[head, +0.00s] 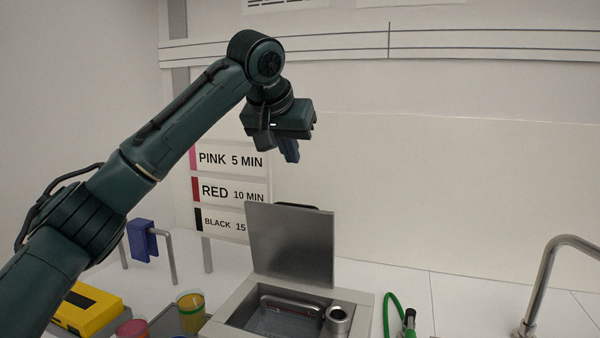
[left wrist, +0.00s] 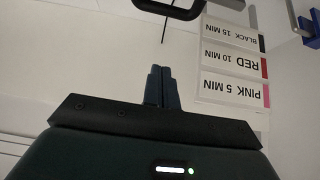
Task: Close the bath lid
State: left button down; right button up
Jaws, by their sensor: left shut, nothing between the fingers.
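The bath lid (head: 290,246) is a grey metal plate standing upright, open, at the back of the bath (head: 358,302). A dark handle shows behind the lid's top edge in the head view, and a dark handle (left wrist: 170,10) shows at the top of the left wrist view. The bath's opening is uncovered, with a metal handle-like bar (head: 290,302) inside. My left gripper (head: 291,157) is shut and empty, above the lid and apart from it. Its closed fingers (left wrist: 160,86) also show in the left wrist view. My right gripper is not in view.
A sign with PINK, RED and BLACK times (head: 230,190) is behind the lid to the left. A cup (head: 190,311), a yellow box (head: 85,308) and a blue holder (head: 142,240) stand left. A green hose (head: 391,315) and a tap (head: 545,285) are right.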

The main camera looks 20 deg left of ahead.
pick_arm(q)
jog(key=shift+w+f+p, duration=0.3)
jog(key=shift+f+p, duration=0.1)
jog(key=shift+f, duration=1.05)
jog(key=shift+w+f+p, duration=0.3)
jog(key=shift+f+p, duration=0.15)
jog(key=shift+f, duration=1.05)
jog(key=shift+w+f+p, duration=0.3)
jog(key=shift+f+p, duration=0.1)
jog(key=shift+f, duration=1.05)
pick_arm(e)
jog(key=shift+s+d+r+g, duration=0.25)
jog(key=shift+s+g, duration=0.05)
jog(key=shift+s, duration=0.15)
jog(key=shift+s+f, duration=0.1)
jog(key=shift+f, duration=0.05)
